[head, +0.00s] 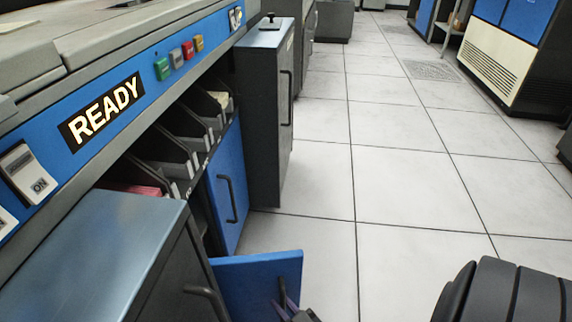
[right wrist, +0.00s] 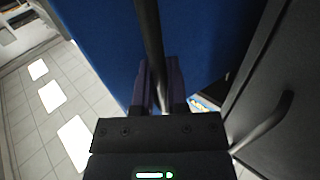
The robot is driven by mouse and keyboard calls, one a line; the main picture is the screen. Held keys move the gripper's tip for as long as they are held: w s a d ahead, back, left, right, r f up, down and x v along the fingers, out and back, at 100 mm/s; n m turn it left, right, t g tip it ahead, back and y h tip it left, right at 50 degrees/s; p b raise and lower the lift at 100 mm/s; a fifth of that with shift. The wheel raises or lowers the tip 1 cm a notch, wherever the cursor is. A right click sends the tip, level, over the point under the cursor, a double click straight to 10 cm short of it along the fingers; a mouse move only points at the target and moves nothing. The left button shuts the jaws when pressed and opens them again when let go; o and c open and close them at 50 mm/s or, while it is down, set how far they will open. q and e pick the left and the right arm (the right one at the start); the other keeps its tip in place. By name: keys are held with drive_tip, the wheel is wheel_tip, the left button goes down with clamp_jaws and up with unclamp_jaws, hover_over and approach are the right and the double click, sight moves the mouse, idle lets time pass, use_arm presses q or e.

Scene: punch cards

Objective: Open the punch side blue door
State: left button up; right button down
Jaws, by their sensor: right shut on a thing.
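A blue door (head: 245,272) low on the machine's front stands swung out from the machine into the aisle, near the bottom of the head view. Its blue face fills the top of the right wrist view (right wrist: 95,35). My right gripper (head: 288,300) is at this door. In the right wrist view its purple fingers (right wrist: 163,88) are shut around the door's dark bar handle (right wrist: 147,30). A second blue door (head: 228,190) with a dark handle looks closed, farther along the machine. My left gripper is not in view.
A grey cabinet (head: 110,255) with a dark handle stands close at the lower left. Another tall grey cabinet (head: 262,120) stands beyond the second blue door. The blue READY panel (head: 100,112) overhangs the card slots.

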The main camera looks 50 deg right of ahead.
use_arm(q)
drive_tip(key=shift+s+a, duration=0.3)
use_arm(e)
drive_tip(key=shift+s+a, duration=0.3)
drive_tip(key=shift+a, duration=0.15)
drive_tip(key=c, duration=0.7)
unclamp_jaws()
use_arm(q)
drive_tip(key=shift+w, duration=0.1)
use_arm(e)
drive_tip(key=shift+o, duration=0.2)
